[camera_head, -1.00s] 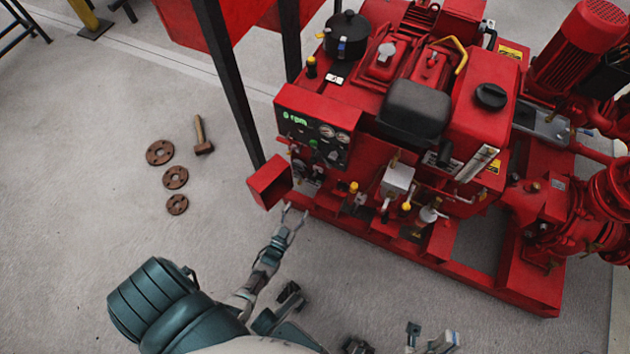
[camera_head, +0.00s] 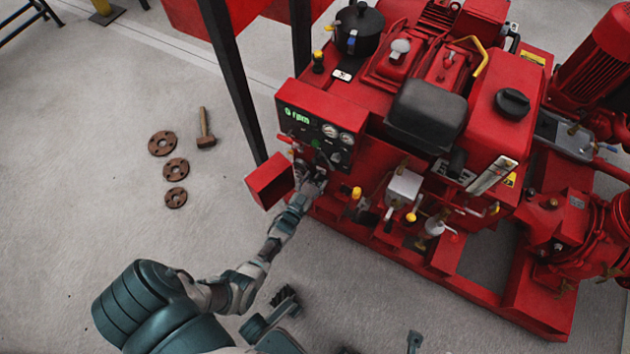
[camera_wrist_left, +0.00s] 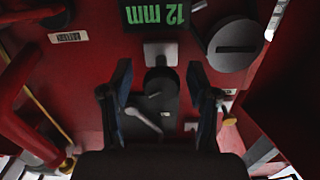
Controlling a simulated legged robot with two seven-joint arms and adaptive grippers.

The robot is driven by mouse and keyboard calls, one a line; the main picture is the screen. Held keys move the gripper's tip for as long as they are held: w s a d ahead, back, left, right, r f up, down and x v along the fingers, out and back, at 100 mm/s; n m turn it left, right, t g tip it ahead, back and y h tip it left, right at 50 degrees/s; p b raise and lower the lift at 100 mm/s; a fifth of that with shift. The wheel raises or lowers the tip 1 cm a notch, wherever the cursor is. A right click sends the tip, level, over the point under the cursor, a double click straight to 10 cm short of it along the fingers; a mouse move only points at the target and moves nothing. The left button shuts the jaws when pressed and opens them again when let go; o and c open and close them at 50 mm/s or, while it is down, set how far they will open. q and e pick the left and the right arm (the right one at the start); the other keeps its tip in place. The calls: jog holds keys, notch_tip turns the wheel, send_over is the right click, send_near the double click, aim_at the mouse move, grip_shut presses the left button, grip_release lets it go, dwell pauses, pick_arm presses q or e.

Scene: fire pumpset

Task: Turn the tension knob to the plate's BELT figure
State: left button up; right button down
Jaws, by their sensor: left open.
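My left gripper (camera_head: 312,178) is at the front of the red pumpset, below its gauge panel. In the left wrist view its two dark fingers (camera_wrist_left: 160,72) are open, one on each side of a dark round knob (camera_wrist_left: 160,86) on a grey mount. I cannot tell whether they touch it. A light lever sits just below this knob. A larger grey slotted disc (camera_wrist_left: 235,45) is at the upper right. A green display (camera_wrist_left: 155,13) shows 12 mm, upside down. No BELT figure is legible. Part of my right gripper (camera_head: 414,342) may show at the bottom edge; its state is unclear.
The gauge panel (camera_head: 318,132) with a green rpm display is above the left gripper. A red box (camera_head: 269,181) stands close on its left. Valves and yellow-tipped handles (camera_head: 356,193) are to its right. Rusty flanges (camera_head: 176,168) and a hammer (camera_head: 205,128) lie on the floor.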

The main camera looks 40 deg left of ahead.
pick_arm(q)
jog(key=shift+a+f, duration=0.1)
jog(key=shift+a, duration=0.05)
jog(key=c, duration=0.6)
grip_shut()
jog(key=shift+n, duration=0.9)
jog(key=o, duration=0.6)
grip_release()
